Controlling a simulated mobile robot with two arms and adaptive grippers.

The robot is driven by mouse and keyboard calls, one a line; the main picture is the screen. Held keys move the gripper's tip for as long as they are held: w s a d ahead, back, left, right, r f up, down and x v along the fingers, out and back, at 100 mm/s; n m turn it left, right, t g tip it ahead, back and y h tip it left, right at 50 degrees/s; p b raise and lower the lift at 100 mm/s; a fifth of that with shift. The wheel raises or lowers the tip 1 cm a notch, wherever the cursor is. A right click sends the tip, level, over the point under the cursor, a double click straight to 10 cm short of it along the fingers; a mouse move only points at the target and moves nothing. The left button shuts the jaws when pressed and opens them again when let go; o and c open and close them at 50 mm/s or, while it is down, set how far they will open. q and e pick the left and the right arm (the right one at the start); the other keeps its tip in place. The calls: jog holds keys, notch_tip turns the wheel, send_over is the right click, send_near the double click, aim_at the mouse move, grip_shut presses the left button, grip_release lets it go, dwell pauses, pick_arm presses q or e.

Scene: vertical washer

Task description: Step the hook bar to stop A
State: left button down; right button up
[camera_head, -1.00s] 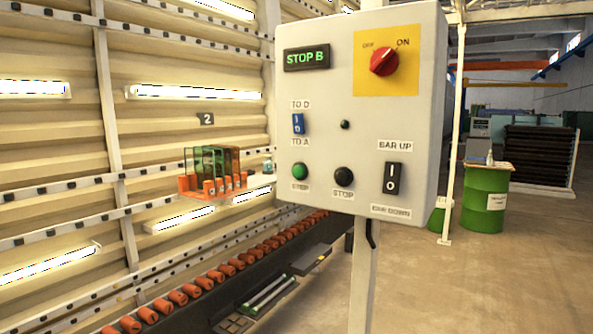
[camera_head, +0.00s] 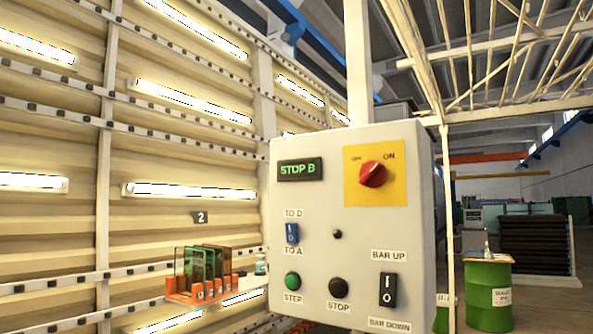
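A grey control box (camera_head: 352,230) on a post fills the middle of the head view. The red rotary switch (camera_head: 373,174) on a yellow plate has OFF and ON marks. The blue TO D / TO A rocker (camera_head: 292,233) is at the left. Below it are the green STEP button (camera_head: 292,281), the black STOP button (camera_head: 339,288) and the black BAR UP / BAR DOWN rocker (camera_head: 387,290). I cannot identify the hook bar for certain. Neither gripper is in view.
An orange rack (camera_head: 198,292) holding several tinted glass panes stands left of the box, before a ribbed wall with lit tubes and a sign "2" (camera_head: 199,217). Green drums (camera_head: 489,295) stand at the right. The floor between box and drums looks open.

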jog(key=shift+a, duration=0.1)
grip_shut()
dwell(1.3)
